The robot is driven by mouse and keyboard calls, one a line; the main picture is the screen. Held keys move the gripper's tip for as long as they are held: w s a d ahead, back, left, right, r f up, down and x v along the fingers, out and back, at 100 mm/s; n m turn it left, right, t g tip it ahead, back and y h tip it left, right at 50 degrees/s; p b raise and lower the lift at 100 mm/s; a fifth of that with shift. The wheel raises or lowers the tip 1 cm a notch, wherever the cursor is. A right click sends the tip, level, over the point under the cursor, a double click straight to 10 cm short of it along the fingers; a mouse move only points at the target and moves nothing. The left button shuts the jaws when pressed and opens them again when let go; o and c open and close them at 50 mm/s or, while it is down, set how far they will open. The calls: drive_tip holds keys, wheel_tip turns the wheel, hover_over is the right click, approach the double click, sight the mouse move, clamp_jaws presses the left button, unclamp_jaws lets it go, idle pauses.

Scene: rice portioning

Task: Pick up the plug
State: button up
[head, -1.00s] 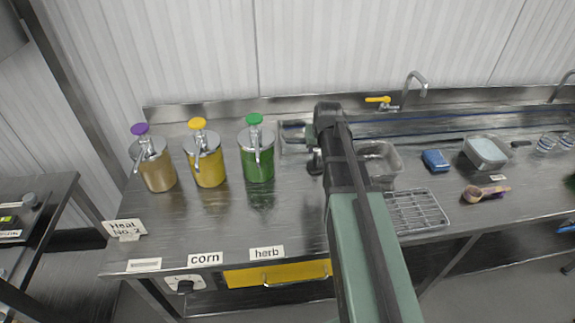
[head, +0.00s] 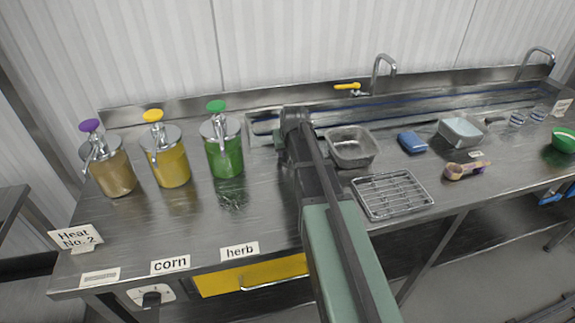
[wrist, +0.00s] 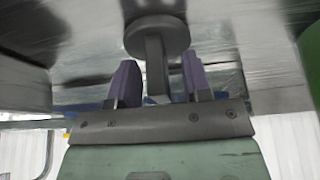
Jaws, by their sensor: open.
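The plug, a grey round disc with a flat upright stem (wrist: 157,38), shows at the top middle of the wrist view. My gripper (wrist: 158,80) has two purple fingers, spread apart, one on each side of the stem. The stem appears in line with the gap, and I see no finger touching it. Whether the stem is fully between the fingertips in depth is unclear. In the head view my arm covers the plug and the fingers.
Three pump jars, topped purple, yellow and green (head: 223,150), stand left of my arm. A yellow-handled tap (head: 376,78) stands behind.

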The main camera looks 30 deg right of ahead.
drive_tip(key=shift+r, duration=0.15)
drive_tip(key=shift+c, duration=0.2)
clamp_jaws()
